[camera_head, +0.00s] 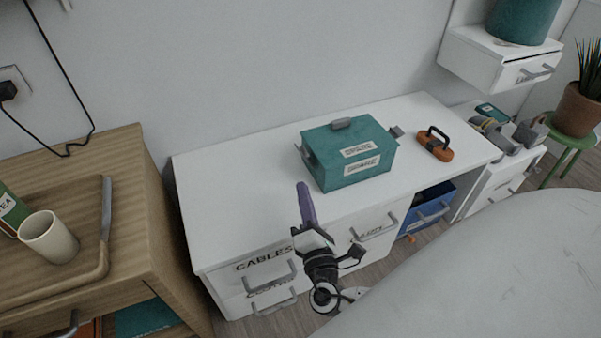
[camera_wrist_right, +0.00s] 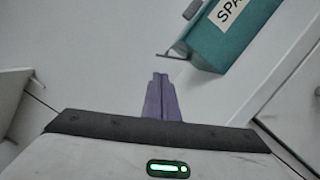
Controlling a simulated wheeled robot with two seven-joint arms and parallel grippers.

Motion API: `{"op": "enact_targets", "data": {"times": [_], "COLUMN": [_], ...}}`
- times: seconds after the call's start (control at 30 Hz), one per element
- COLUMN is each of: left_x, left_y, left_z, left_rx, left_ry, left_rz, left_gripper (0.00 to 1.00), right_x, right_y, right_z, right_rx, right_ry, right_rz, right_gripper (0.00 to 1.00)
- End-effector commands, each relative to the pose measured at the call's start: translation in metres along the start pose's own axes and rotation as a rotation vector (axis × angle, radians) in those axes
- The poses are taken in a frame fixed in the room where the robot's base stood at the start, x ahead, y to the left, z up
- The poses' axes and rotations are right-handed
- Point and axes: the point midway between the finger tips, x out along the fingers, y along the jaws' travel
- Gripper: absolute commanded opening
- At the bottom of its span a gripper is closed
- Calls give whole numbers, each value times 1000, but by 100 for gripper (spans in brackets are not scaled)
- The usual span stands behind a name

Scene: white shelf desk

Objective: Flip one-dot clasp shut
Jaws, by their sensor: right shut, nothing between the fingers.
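A teal box (camera_head: 345,160) with two white labels stands on the white shelf desk (camera_head: 225,205). A grey latch piece (camera_head: 342,124) shows at its top and another grey piece (camera_head: 397,132) sticks out at its right end. A grey clasp (camera_head: 303,152) shows at its left end. The dots on the clasps are too small to make out. My right gripper (camera_head: 306,192), with purple fingers, is shut and empty, in front of and left of the box, apart from it. In the right wrist view, the shut fingers (camera_wrist_right: 161,88) point toward the desk top, with the teal box (camera_wrist_right: 225,35) at upper right and a thin grey clasp piece (camera_wrist_right: 172,56) sticking out. My left gripper is not in view.
An orange object with a black handle (camera_head: 434,145) lies right of the box. White drawers with grey handles are below, and a blue bin (camera_head: 428,208) sits in an opening. A wooden cabinet (camera_head: 150,200) with a cup (camera_head: 50,237) stands at left. The desk top left of the box is clear.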

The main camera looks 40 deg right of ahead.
Motion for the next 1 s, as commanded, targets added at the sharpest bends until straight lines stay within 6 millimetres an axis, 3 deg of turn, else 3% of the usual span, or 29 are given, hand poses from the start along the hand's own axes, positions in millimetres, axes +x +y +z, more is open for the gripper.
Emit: {"op": "enact_targets", "data": {"times": [0.5, 1.0], "left_x": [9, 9], "left_y": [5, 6], "left_z": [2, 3], "left_rx": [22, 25], "left_ry": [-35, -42], "left_rz": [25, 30], "left_gripper": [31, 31], "right_x": [83, 93], "right_y": [0, 0], "right_z": [0, 0], "right_rx": [1, 3], "right_ry": [-1, 2], "right_rz": [-1, -4], "right_gripper": [0, 0]}}
